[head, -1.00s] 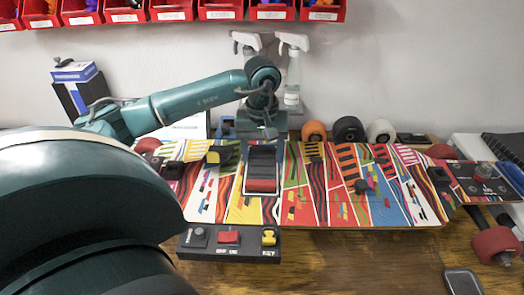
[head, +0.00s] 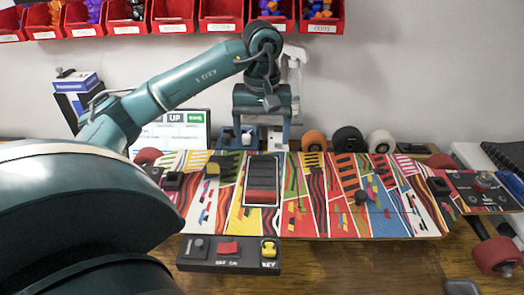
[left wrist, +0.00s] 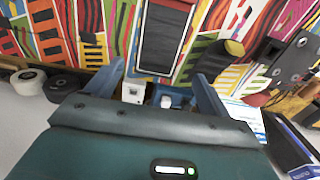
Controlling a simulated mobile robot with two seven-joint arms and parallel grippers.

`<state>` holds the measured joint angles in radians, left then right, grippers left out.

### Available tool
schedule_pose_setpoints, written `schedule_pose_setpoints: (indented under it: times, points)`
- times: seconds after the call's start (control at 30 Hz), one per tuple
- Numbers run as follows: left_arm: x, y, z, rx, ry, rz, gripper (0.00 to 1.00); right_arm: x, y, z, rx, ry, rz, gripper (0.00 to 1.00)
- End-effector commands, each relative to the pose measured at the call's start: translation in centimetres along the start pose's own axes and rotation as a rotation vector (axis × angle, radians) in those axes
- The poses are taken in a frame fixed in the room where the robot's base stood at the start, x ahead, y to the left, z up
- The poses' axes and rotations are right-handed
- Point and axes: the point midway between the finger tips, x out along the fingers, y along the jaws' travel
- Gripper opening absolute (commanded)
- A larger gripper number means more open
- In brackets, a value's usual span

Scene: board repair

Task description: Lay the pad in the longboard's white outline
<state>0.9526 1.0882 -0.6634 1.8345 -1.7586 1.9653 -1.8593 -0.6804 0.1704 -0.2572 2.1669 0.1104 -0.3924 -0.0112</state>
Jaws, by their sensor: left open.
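The pad (head: 262,182), a dark ribbed rectangle with a red band near its front end, lies flat on the colourful longboard (head: 330,215). A thin white outline (head: 245,186) shows around its edges, and the pad appears to lie inside it. My left gripper (head: 262,138) is open and empty, raised behind the pad's far end and apart from it. In the left wrist view, the pad (left wrist: 163,38) lies beyond the two spread fingers, with nothing between them. My right gripper is not in view.
A control box (head: 228,254) with a red switch and yellow key is in front of the board. Loose wheels (head: 348,140) and a spray bottle (head: 294,80) stand behind it. Red bins (head: 220,15) hang above.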

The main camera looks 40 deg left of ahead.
Motion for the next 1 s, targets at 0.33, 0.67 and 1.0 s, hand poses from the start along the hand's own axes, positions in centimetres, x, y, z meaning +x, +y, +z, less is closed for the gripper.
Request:
schedule_pose_setpoints:
  times: [0.33, 0.67, 1.0]
  points:
    - [-3.7, 0.0, 0.0, -0.001, -0.001, -0.001, 0.81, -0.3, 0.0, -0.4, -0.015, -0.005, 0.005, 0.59]
    - [-3.6, 0.0, 0.0, -0.001, -0.001, -0.001, 0.81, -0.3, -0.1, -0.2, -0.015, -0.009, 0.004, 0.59]
    - [-3.6, 0.0, 0.0, 0.000, -0.001, -0.001, 0.81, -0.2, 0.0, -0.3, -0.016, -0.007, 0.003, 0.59]
